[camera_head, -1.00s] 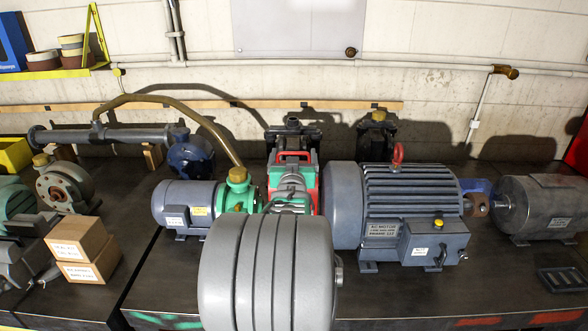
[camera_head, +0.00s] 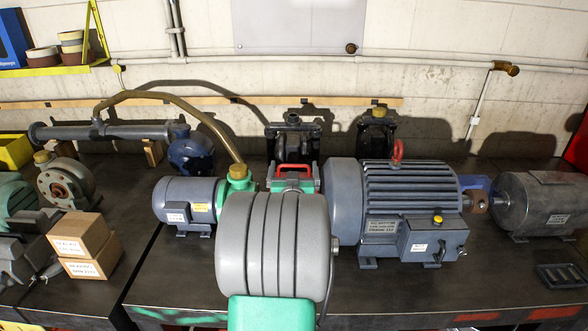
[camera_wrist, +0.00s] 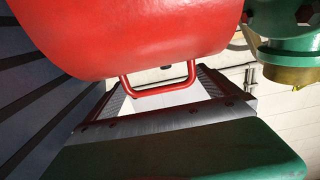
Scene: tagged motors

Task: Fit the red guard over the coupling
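The red guard (camera_wrist: 140,35) fills the upper middle of the wrist view, which appears upside down. Its red loop handle (camera_wrist: 160,91) lies between the two fingertips of my gripper (camera_wrist: 162,80), which meet its ends. In the head view, the handle (camera_head: 293,170) shows between the green pump (camera_head: 238,183) and the large grey motor (camera_head: 405,205). My arm hides most of the guard there. The coupling is hidden, so I cannot tell how the guard sits on it. The pump also shows close to the guard in the wrist view (camera_wrist: 285,45).
A small blue-grey motor (camera_head: 185,202) stands left of the pump. A brown hose (camera_head: 185,102) arches behind. Two cardboard boxes (camera_head: 85,245) lie at left. A black stand (camera_head: 293,140) is behind the handle. The bench front right (camera_head: 490,280) is mostly clear.

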